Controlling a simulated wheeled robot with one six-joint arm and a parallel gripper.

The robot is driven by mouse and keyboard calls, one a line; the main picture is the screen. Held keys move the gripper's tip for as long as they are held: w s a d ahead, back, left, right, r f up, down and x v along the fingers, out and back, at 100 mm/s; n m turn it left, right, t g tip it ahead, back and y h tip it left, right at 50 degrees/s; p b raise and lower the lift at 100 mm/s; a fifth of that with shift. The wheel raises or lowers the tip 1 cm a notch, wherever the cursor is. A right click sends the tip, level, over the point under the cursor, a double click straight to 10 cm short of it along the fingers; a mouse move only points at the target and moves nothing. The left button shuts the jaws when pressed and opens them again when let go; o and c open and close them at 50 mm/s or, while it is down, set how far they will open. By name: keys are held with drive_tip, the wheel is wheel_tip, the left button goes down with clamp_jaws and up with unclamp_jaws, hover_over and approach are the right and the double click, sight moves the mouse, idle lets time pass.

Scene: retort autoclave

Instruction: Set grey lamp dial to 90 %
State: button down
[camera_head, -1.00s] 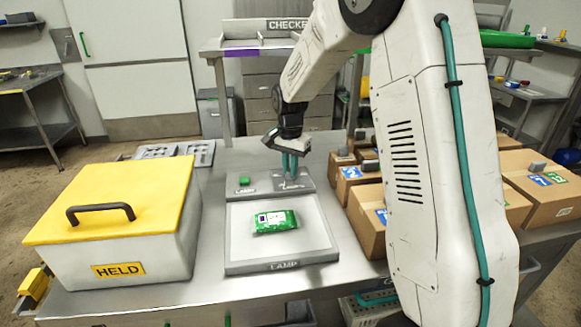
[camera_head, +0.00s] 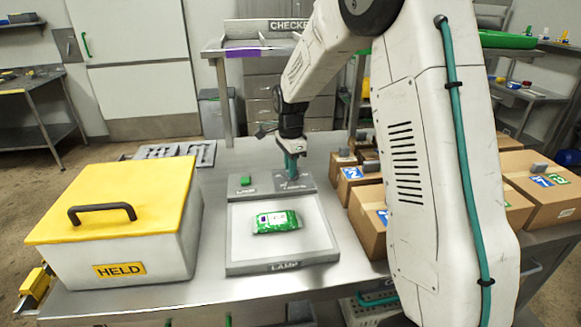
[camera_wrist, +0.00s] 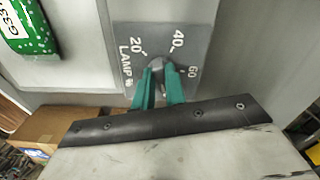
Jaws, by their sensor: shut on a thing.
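The grey lamp dial (camera_wrist: 157,66) sits on a grey panel marked LAMP % (camera_wrist: 190,38) with the numbers 20, 40 and 60 in view. My gripper (camera_wrist: 158,85) has its teal fingers shut on the dial from both sides, and they hide much of it. Its pointer cannot be read. In the head view my gripper (camera_head: 291,172) points down at the right part of the panel behind the lamp plate (camera_head: 237,228), and the dial is hidden there. A green button (camera_head: 245,181) sits on the panel's left part.
A green packet (camera_head: 277,221) lies on the lamp plate. A white box with a yellow lid (camera_head: 120,200) marked HELD stands to the left. Cardboard boxes (camera_head: 368,218) stand close on the right. A grey slotted rack (camera_head: 180,152) lies behind.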

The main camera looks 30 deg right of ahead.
drive_tip(key=shift+w, duration=0.1)
idle(0.3)
drive_tip(key=c, duration=1.4)
unclamp_jaws()
drive_tip(key=shift+c, duration=0.2)
drive_tip(key=shift+r, duration=0.1)
wheel_tip(320, 180, up, 8)
drive_tip(key=shift+f, duration=0.15)
